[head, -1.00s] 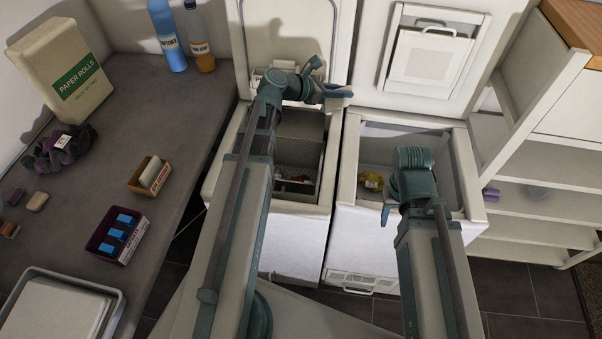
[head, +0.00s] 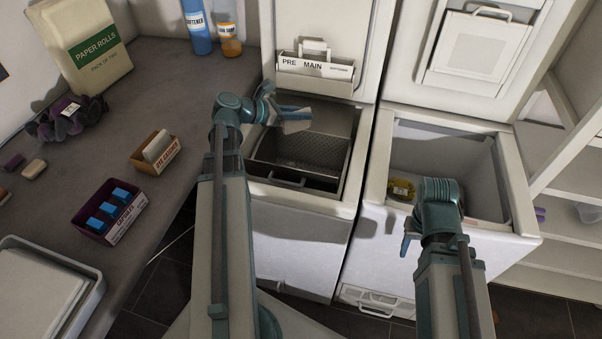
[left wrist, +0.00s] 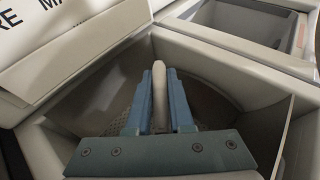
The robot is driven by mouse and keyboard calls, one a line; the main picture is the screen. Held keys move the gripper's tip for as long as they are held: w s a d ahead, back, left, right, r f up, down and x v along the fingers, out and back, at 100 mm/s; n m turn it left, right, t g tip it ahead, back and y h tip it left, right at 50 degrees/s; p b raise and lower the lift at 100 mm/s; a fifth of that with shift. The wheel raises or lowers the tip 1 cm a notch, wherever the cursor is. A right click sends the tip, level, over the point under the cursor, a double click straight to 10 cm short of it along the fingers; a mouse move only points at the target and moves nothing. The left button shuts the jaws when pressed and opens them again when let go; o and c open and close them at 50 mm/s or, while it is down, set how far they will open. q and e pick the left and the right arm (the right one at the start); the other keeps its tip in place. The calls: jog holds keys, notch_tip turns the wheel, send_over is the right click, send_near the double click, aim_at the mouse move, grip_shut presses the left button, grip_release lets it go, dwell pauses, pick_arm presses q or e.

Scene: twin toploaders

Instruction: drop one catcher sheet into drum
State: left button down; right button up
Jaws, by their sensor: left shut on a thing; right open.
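The left toploader's lid is up, and its open drum (head: 300,152) shows a perforated metal wall. My left gripper (head: 296,118) is over the back of this opening. In the left wrist view my left gripper (left wrist: 159,98) is shut on a slim off-white piece, seen edge-on, that looks like a catcher sheet (left wrist: 159,80); perforated metal lies below it. A small orange-brown box (head: 146,167) on the counter holds off-white sheets (head: 157,147). My right gripper (head: 408,238) is open by the front of the right toploader, its fingers partly hidden by my arm.
The right toploader (head: 511,185) is open with a yellow item (head: 402,188) inside. A dispenser marked PRE and MAIN (head: 316,70) is on the left lid. The counter (head: 185,110) carries a purple tablet box (head: 88,232), a paper rolls pack (head: 85,45) and bottles (head: 197,28).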

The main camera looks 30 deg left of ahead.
aim_at(301, 129)
pick_arm(q)
jog(key=shift+f+b, duration=3)
jog(key=shift+f, duration=0.05)
jog(key=shift+r, duration=0.1)
jog(key=c, duration=0.7)
grip_release()
jog(key=shift+p+v, duration=2.7)
jog(key=shift+v, duration=4.2)
